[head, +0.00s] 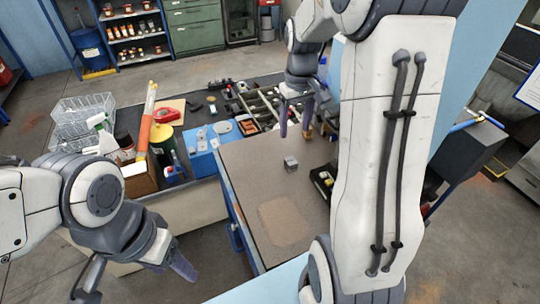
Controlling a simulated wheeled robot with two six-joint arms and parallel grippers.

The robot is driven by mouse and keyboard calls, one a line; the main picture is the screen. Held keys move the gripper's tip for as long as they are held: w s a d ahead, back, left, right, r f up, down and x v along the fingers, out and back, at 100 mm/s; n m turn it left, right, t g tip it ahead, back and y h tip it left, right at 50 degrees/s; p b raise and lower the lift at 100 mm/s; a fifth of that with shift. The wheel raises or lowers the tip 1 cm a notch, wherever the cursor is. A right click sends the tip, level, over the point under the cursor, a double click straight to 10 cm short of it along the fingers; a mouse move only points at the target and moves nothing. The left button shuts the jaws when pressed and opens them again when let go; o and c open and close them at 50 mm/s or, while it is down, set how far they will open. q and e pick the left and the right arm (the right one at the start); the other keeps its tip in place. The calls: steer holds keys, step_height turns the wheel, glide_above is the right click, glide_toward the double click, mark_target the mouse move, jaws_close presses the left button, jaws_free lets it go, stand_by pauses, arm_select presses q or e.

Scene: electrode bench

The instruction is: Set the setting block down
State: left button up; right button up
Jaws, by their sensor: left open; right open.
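A small grey block (291,163), which looks like the setting block, sits on the brown bench top (250,175). My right gripper (295,130) reaches down from the top over the bench, just beyond the block in the picture. Its fingers are apart, and the block is clear of them. My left gripper (136,284) is at the lower left, off the bench, with its fingers spread and nothing between them.
A dark tray (322,180) with small parts lies right of the block, partly hidden by my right arm. Bottles, a wire basket (82,112) and tools crowd the left and back. A paler patch (285,222) of bench top in front is clear.

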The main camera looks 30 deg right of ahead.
steer(key=s+a+r+n, duration=0.15)
steer(key=s+a, duration=0.25)
steer(key=a, duration=0.5)
steer(key=s+a+n, duration=0.3)
steer(key=s+a, duration=0.1)
steer(key=a, duration=0.6)
steer(key=s+a+f+n+y, duration=0.1)
steer(key=s+a+n, duration=0.2)
steer(key=s+a, duration=0.4)
steer(key=s, duration=0.6)
steer(key=shift+s+f, duration=0.3)
steer(key=shift+s, duration=0.1)
steer(key=shift+f+n, duration=0.1)
steer(key=shift+n, duration=0.15)
